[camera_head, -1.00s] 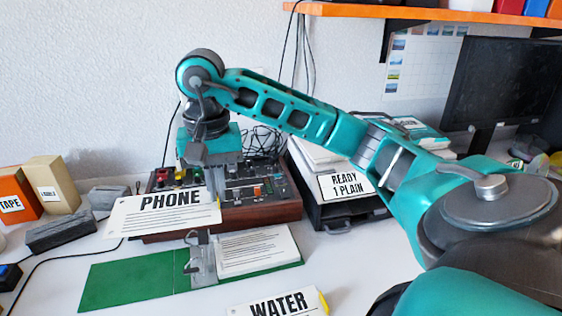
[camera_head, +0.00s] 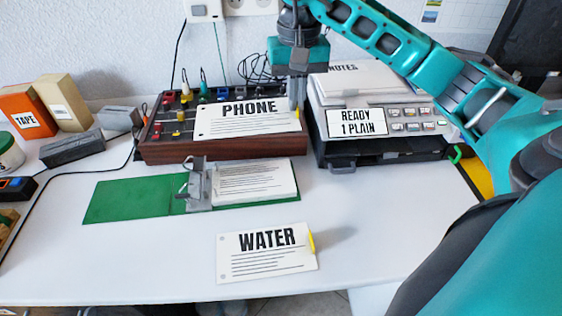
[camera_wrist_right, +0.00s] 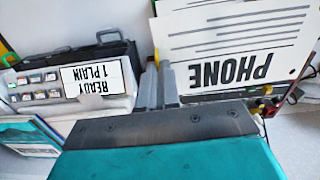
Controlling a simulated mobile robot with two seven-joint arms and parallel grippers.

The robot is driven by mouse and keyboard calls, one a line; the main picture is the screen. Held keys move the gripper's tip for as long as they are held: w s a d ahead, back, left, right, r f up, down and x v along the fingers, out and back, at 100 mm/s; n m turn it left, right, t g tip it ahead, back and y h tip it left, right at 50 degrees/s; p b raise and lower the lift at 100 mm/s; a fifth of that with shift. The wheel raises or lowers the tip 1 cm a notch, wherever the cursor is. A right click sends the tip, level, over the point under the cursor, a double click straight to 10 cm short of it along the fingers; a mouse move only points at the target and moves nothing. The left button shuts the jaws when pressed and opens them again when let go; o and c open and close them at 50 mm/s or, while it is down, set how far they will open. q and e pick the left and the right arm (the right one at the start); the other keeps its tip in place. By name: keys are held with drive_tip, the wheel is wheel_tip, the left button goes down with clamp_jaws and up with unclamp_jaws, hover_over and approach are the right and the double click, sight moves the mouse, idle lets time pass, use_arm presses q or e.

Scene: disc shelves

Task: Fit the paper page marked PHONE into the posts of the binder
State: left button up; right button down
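The white page marked PHONE (camera_head: 235,124) is held up in front of the control console, above and behind the binder. My right gripper (camera_head: 297,100) is shut on its right edge at the yellow tab. In the right wrist view the page (camera_wrist_right: 225,45) lies beside the gripper fingers (camera_wrist_right: 158,84), its text upside down. The open green binder (camera_head: 130,200) lies flat on the white table. Its grey post fitting (camera_head: 198,188) stands mid-binder, with a stack of printed pages (camera_head: 252,180) to its right. The page is apart from the posts. My left gripper is not in view.
A page marked WATER (camera_head: 268,262) lies in front of the binder, yellow tab at right. The wooden-sided console (camera_head: 220,150) stands behind the binder. A printer-like machine (camera_head: 400,140) labelled READY 1 PLAIN is at right. Boxes and grey blocks (camera_head: 72,149) are at left. The table's front is mostly clear.

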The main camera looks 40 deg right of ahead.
drive_tip(key=b, duration=0.1)
hover_over(292, 175)
wheel_tip(292, 175, down, 13)
drive_tip(key=shift+f, duration=0.2)
wheel_tip(292, 175, down, 3)
drive_tip(key=shift+f+b, duration=0.2)
drive_tip(key=shift+b, duration=0.25)
drive_tip(key=shift+d+f, duration=0.1)
drive_tip(key=shift+f, duration=0.25)
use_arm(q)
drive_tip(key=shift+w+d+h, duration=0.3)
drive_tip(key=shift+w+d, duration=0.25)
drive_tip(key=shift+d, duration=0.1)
use_arm(e)
drive_tip(key=shift+f, duration=0.15)
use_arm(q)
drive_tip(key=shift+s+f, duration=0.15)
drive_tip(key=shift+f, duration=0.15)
use_arm(e)
drive_tip(key=c, duration=1.4)
unclamp_jaws()
drive_tip(key=shift+r, duration=0.2)
